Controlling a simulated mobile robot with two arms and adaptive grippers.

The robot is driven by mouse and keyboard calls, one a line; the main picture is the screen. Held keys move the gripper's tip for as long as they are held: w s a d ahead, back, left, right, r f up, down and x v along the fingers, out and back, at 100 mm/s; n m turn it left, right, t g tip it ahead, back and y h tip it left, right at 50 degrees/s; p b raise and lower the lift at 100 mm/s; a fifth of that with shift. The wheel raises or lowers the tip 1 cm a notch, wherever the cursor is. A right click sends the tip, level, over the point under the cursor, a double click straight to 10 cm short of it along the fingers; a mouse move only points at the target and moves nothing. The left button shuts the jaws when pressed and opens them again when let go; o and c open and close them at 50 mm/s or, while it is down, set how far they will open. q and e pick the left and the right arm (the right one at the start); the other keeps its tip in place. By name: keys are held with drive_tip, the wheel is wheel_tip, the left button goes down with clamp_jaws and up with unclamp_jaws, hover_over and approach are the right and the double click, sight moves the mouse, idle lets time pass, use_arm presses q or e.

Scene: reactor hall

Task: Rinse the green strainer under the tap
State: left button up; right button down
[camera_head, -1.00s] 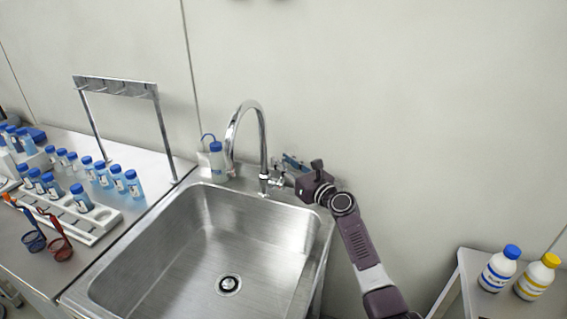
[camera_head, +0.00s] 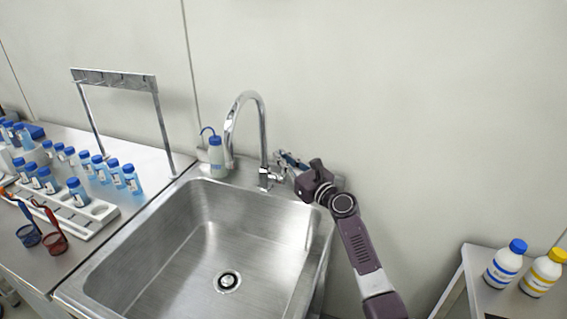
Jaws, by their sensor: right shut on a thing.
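The chrome tap (camera_head: 263,130) arches over the back of the steel sink (camera_head: 190,245). No water shows under its spout, and the basin looks empty. My right gripper (camera_head: 286,162) is at the tap's right side, shut on the tap handle (camera_head: 277,174); its fingers are small and partly hidden there. No green strainer shows in this view. A blue strainer (camera_head: 28,236) and a red strainer (camera_head: 54,243) stand on the left counter. My left gripper is out of view.
A wash bottle (camera_head: 216,157) stands behind the sink, left of the tap. A white rack (camera_head: 98,212) with several blue-capped bottles and a metal hook stand (camera_head: 112,76) occupy the left counter. Two bottles stand on a side table (camera_head: 480,262) at right.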

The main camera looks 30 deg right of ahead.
idle(0.3)
drive_tip(key=c, duration=2.1)
unclamp_jaws()
drive_tip(key=shift+s, duration=0.1)
drive_tip(key=s, duration=0.4)
drive_tip(key=s+d, duration=0.1)
drive_tip(key=s, duration=0.2)
drive_tip(key=s+f, duration=0.1)
drive_tip(key=s, duration=0.3)
drive_tip(key=shift+s+d, duration=0.3)
drive_tip(key=shift+s, duration=0.05)
drive_tip(key=shift+r, duration=0.1)
